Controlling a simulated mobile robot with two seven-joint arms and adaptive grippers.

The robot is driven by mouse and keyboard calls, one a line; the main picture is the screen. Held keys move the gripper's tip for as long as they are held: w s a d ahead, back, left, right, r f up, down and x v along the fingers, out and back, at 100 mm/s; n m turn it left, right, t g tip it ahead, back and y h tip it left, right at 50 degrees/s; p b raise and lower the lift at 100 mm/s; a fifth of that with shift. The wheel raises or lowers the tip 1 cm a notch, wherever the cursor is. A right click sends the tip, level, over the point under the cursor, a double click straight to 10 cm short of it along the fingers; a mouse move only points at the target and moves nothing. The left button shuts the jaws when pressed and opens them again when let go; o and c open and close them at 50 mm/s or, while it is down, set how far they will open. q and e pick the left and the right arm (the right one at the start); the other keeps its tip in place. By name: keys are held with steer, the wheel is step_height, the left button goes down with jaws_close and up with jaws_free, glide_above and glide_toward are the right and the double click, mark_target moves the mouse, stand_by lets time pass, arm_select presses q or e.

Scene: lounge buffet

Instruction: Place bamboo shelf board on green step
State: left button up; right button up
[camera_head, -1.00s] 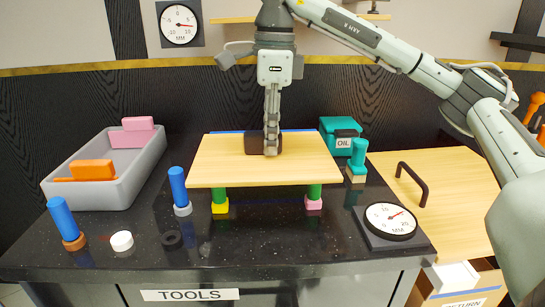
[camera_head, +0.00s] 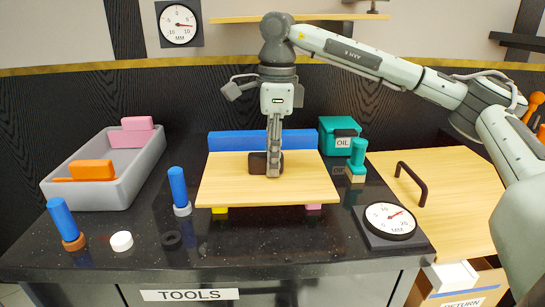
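The bamboo shelf board (camera_head: 225,185) is a flat, pale wooden panel with a dark block handle (camera_head: 257,163) on top. My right gripper (camera_head: 273,172) comes down from above and is shut on this handle. The board looks level, low over the supports in the middle of the black counter. The green parts of the supports are hidden under it. Only a yellow base (camera_head: 220,210) and a pink base (camera_head: 313,207) show below its front edge. I cannot tell whether the board touches the supports. My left gripper is not in view.
A blue bar (camera_head: 262,140) stands behind the board. A teal oil box (camera_head: 341,142) and teal-handled block (camera_head: 357,160) are at right, near a dial gauge (camera_head: 390,221). A grey bin (camera_head: 102,185) and blue-handled pieces (camera_head: 178,190) are at left. The front counter is mostly clear.

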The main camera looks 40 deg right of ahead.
steer(key=shift+o, duration=1.3)
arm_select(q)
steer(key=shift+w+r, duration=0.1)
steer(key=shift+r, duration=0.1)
arm_select(e)
steer(key=shift+r, duration=0.1)
steer(key=shift+r, duration=0.3)
step_height(320, 180, up, 7)
steer(key=shift+d+r+p, duration=0.1)
steer(key=shift+p, duration=0.25)
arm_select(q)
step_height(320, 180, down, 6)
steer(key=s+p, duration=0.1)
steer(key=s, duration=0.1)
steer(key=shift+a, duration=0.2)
arm_select(e)
step_height(320, 180, up, 4)
steer(key=shift+s+d+r, duration=0.1)
steer(key=shift+r, duration=0.05)
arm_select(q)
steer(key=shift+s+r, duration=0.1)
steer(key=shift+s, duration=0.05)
